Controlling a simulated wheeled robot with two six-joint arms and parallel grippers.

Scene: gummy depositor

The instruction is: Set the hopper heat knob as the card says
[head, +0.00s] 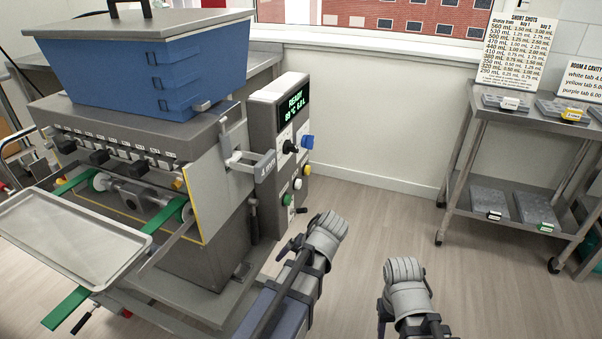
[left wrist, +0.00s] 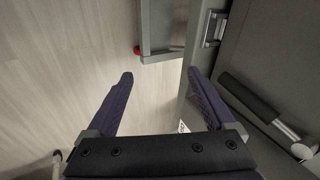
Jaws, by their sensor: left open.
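The blue hopper (head: 140,75) sits on top of the depositor. Its control box carries a lit display (head: 294,106) that seems to read READY with a temperature and litres. Below it are a black knob (head: 290,147) and a blue knob (head: 307,142); their labels are too small to read. Two cards show: "Short shots" (head: 519,50) and "Room & cavity" (head: 580,85), cut by the right edge. My left gripper (left wrist: 160,76) is open and empty, apart from the knobs; in the head view it is low, right of the machine.
Yellow (head: 306,170), white (head: 298,184) and green (head: 287,199) controls sit lower on the box. A silver tray (head: 75,240) juts out at the front left. A steel shelf cart (head: 470,125) with moulds stands at the right. Floor between is clear.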

